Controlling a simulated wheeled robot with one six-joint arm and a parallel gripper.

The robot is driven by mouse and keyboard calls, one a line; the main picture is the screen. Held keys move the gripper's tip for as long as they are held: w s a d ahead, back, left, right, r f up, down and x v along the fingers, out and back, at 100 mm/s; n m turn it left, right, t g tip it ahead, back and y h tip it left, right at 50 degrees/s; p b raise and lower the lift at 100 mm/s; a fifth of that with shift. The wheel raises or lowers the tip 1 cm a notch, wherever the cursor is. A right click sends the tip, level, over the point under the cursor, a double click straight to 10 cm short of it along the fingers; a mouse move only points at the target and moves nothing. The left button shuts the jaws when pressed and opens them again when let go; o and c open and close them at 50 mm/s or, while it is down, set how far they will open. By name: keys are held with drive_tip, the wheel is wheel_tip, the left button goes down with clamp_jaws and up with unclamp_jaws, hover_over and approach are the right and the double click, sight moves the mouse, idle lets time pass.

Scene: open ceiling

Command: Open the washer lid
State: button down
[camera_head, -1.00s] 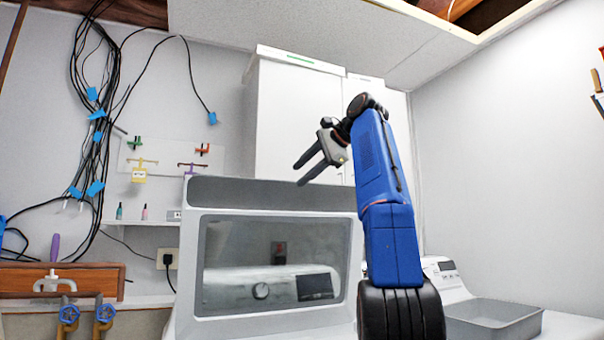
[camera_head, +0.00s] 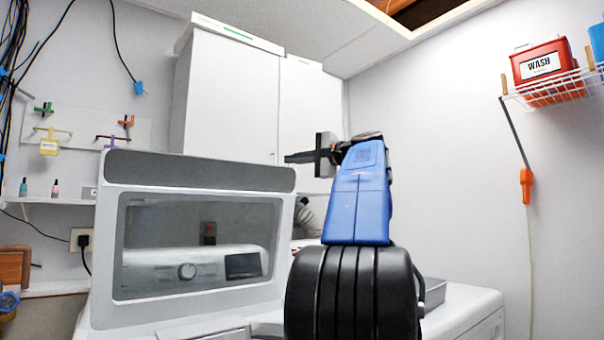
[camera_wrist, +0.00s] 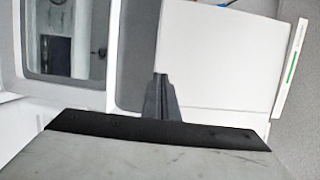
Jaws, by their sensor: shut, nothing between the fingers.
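The washer lid (camera_head: 200,308) is a pale panel with a large glass window, standing raised and roughly upright at left centre. A dial and a dark display show in its glass. Its grey upper edge (camera_head: 200,171) faces me. My gripper (camera_head: 288,158) is shut and empty, up beside the right end of that edge in the head view, pointing left; the gap in depth is hard to judge. In the wrist view, my gripper's dark fingers (camera_wrist: 160,88) are together, and the lid (camera_wrist: 62,86) fills the upper left.
A tall white cabinet (camera_head: 233,95) stands behind the lid. A second white machine (camera_head: 465,310) is at lower right. A wire shelf (camera_head: 545,88) with a red WASH box (camera_head: 540,68) hangs on the right wall. Hooks and cables are at left.

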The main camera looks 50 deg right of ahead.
drive_tip(key=s+d+f+m+t+h, duration=0.1)
drive_tip(key=s+d+f+m+h, duration=0.2)
drive_tip(key=s+d+f+h, duration=0.35)
approach(294, 168)
drive_tip(key=w+d, duration=0.3)
drive_tip(key=w, duration=0.2)
drive_tip(key=shift+w+r+y, duration=0.15)
drive_tip(key=shift+w+y, duration=0.1)
drive_tip(key=shift+w, duration=0.15)
drive_tip(key=x, duration=0.5)
drive_tip(key=shift+w+r, duration=0.1)
drive_tip(key=shift+r, duration=0.1)
drive_tip(key=shift+d+r, duration=0.1)
drive_tip(key=shift+r, duration=0.25)
drive_tip(key=shift+w, duration=0.1)
drive_tip(key=shift+f, duration=0.1)
